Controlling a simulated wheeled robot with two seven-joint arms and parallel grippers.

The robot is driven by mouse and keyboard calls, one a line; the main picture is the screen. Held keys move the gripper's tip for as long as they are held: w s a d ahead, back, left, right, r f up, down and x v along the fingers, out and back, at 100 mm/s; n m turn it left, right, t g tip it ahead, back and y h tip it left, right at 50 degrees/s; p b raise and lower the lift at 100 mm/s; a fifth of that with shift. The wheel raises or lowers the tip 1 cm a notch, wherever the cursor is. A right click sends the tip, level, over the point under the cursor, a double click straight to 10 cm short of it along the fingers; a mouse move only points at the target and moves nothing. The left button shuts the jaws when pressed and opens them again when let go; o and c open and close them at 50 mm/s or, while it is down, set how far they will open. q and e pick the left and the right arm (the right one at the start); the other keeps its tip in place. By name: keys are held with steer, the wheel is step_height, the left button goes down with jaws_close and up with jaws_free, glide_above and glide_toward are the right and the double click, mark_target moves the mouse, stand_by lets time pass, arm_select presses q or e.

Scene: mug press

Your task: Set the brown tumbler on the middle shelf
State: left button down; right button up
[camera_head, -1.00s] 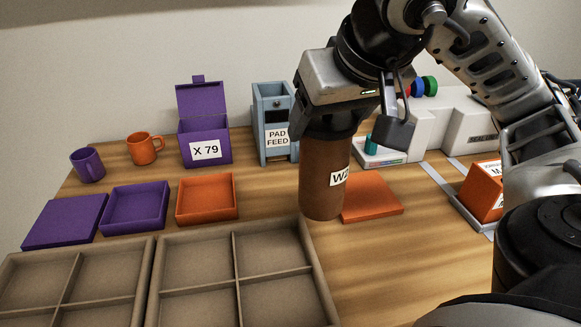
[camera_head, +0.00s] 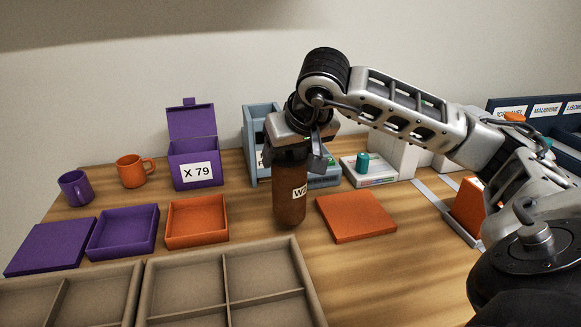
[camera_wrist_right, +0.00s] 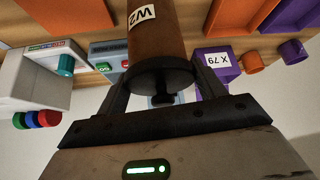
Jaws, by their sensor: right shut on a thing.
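The brown tumbler (camera_head: 290,196) with a white label is upright in my right gripper (camera_head: 292,150), which is shut on its upper part. In the head view it is in front of the blue pad feed box, between the orange tray and the flat orange square. Whether its base touches the table is hard to tell. The tumbler also shows in the right wrist view (camera_wrist_right: 158,45), between the two fingers of my right gripper (camera_wrist_right: 160,95), with its dark lid toward the palm. My left gripper is not in view. I cannot make out a middle shelf.
A purple mug (camera_head: 76,188), an orange mug (camera_head: 134,171) and a purple X 79 box (camera_head: 194,172) stand at the back left. A purple tray (camera_head: 123,230), an orange tray (camera_head: 197,221) and a divided brown tray (camera_head: 226,266) lie nearer. The orange square (camera_head: 356,217) lies right of the tumbler.

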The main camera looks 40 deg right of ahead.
mark_target(289, 185)
steer(key=shift+f, duration=1.5)
steer(key=shift+f, duration=0.2)
steer(key=o, duration=1.4)
steer(key=shift+r, duration=0.1)
